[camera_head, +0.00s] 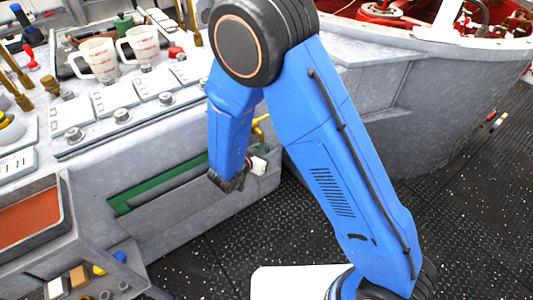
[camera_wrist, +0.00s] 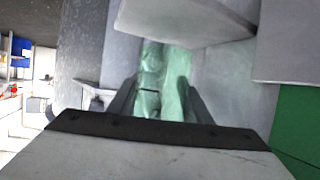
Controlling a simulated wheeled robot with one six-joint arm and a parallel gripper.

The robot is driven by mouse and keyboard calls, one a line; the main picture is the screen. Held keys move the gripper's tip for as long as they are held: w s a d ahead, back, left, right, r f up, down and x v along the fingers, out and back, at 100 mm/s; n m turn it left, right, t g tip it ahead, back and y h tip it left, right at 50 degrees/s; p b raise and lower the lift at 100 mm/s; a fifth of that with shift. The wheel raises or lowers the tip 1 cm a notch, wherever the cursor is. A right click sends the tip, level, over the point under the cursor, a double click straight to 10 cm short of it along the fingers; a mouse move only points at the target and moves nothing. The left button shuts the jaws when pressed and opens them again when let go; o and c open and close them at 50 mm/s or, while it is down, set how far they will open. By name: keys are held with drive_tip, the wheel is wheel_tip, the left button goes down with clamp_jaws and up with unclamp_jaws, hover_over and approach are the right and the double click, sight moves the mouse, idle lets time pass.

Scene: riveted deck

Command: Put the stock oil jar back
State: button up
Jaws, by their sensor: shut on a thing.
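In the wrist view, a pale green, see-through jar (camera_wrist: 172,80), which I take to be the stock oil jar, sits between the two dark fingers of my gripper (camera_wrist: 160,100). My gripper is shut on it. The jar's lower part is hidden behind the gripper's dark front edge. In the head view, my blue arm reaches down beside the grey bench front, by a long recess with a green strip (camera_head: 160,185). The fingers and the jar cannot be made out there.
Grey panels (camera_wrist: 185,18) lie close above the jar, and a green surface (camera_wrist: 297,125) is at right. Two measuring cups (camera_head: 95,58) (camera_head: 141,45) stand on the bench top. An orange-brown tray (camera_head: 28,222) is at left.

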drive_tip(key=shift+f, duration=1.1)
drive_tip(key=shift+f, duration=0.1)
drive_tip(key=o, duration=1.2)
drive_tip(key=shift+c, duration=0.2)
drive_tip(key=shift+s+a+r, duration=0.15)
drive_tip(key=shift+s+r, duration=0.05)
drive_tip(key=v, duration=1.1)
drive_tip(key=shift+s+a, duration=0.15)
drive_tip(key=shift+s, duration=0.05)
